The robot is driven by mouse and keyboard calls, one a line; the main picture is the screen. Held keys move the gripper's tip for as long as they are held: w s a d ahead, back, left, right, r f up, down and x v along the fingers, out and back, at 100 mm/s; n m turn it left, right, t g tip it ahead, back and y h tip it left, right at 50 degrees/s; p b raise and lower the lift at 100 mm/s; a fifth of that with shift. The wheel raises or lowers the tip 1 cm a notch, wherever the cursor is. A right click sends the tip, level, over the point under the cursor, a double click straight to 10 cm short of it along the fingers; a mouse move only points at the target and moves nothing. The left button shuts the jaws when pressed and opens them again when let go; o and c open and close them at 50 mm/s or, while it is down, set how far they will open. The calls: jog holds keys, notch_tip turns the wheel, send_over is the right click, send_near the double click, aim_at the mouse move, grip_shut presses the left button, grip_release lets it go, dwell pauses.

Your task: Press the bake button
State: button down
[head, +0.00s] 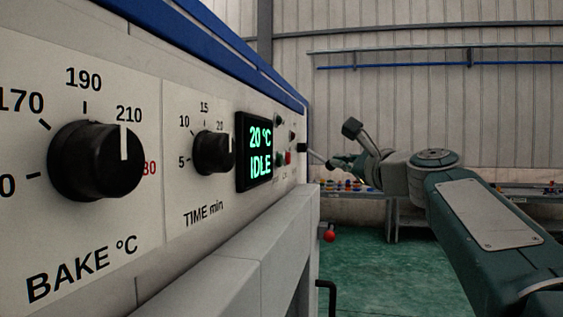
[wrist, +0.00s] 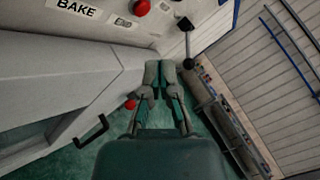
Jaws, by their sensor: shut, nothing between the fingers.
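The oven's control panel (head: 270,205) runs along the left in the head view. Its display (head: 254,151) reads 20 °C and IDLE. A small green button (head: 281,158) sits right of the display, beside a red button (head: 289,158). In the wrist view the BAKE label (wrist: 77,8) shows at the top edge, with no green button visible there. The red button (wrist: 141,7) is near the END label (wrist: 122,21). My gripper (wrist: 160,64) is shut and empty, below the labels in that view. In the head view my gripper (head: 340,162) is beyond the buttons, right of the panel face.
A black-knobbed lever (wrist: 186,40) sticks out close right of my fingers. A bake knob (head: 96,161) and a time knob (head: 212,152) stand on the panel. A red ball (head: 329,235) and a black handle (wrist: 90,130) are lower down. Green floor (head: 390,275) lies open at right.

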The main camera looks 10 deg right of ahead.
jog(key=shift+w+a, duration=0.55)
jog(key=shift+a, duration=0.75)
jog(key=shift+w+a, duration=0.55)
jog(key=shift+a, duration=0.8)
jog(key=shift+w+a, duration=0.55)
jog(key=shift+a, duration=0.75)
jog(key=shift+a, duration=0.1)
jog(key=shift+a, duration=0.2)
jog(key=shift+w+a+r, duration=0.1)
jog(key=shift+w+a, duration=0.15)
jog(key=shift+a, duration=0.2)
jog(key=shift+d, duration=0.15)
jog(key=shift+s+d, duration=0.35)
jog(key=shift+d, duration=0.3)
jog(key=d, duration=0.1)
jog(key=s+d, duration=0.1)
jog(key=d, duration=0.1)
jog(key=s+d, duration=0.1)
jog(key=shift+d, duration=0.35)
